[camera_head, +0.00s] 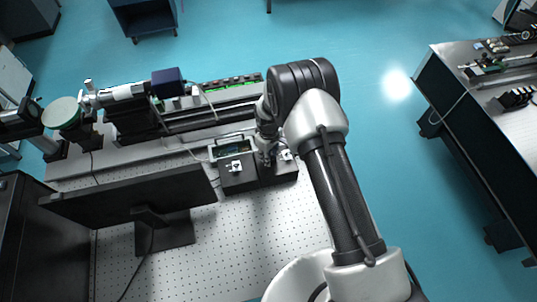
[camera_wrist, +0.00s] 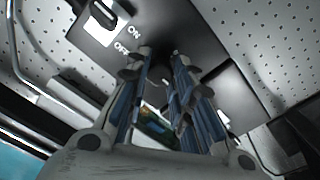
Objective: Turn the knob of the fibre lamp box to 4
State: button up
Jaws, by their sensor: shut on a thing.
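The fibre lamp box shows in the wrist view as a dark face (camera_wrist: 157,26) with white ON and OFF lettering. A white switch plate (camera_wrist: 101,24) with a black rocker sits beside the lettering. My gripper (camera_wrist: 160,62) has its two fingers over this face, shut on the knob, which is mostly hidden between the fingertips. The number the knob points to cannot be read. In the head view, my gripper (camera_head: 267,157) reaches down to the dark boxes (camera_head: 239,184) on the table, and my arm covers part of them.
A flat dark monitor (camera_head: 130,197) stands left of the boxes on the perforated table (camera_head: 275,225). Optical rails and mounts (camera_head: 215,115) run behind them. Cables lie nearby. Bare table lies in front of the boxes. Another table (camera_head: 490,125) stands at right across open floor.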

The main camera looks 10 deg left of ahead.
grip_shut()
jog(key=shift+m+b, duration=0.4)
jog(key=shift+b, duration=0.15)
jog(key=m+b, duration=0.2)
jog(key=b, duration=0.1)
jog(key=shift+f+m, duration=0.15)
jog(key=shift+m, duration=0.25)
jog(key=m+b, duration=0.4)
jog(key=shift+m, duration=0.3)
jog(key=m+b, duration=0.2)
jog(key=m, duration=0.2)
jog(key=shift+m+b, duration=0.3)
jog(key=shift+b, duration=0.1)
jog(key=m+b, duration=0.1)
jog(key=m, duration=0.1)
jog(key=m+b, duration=0.1)
jog(key=m, duration=0.1)
jog(key=shift+r+m, duration=0.2)
jog(key=shift+m, duration=0.2)
jog(key=shift+w, duration=0.1)
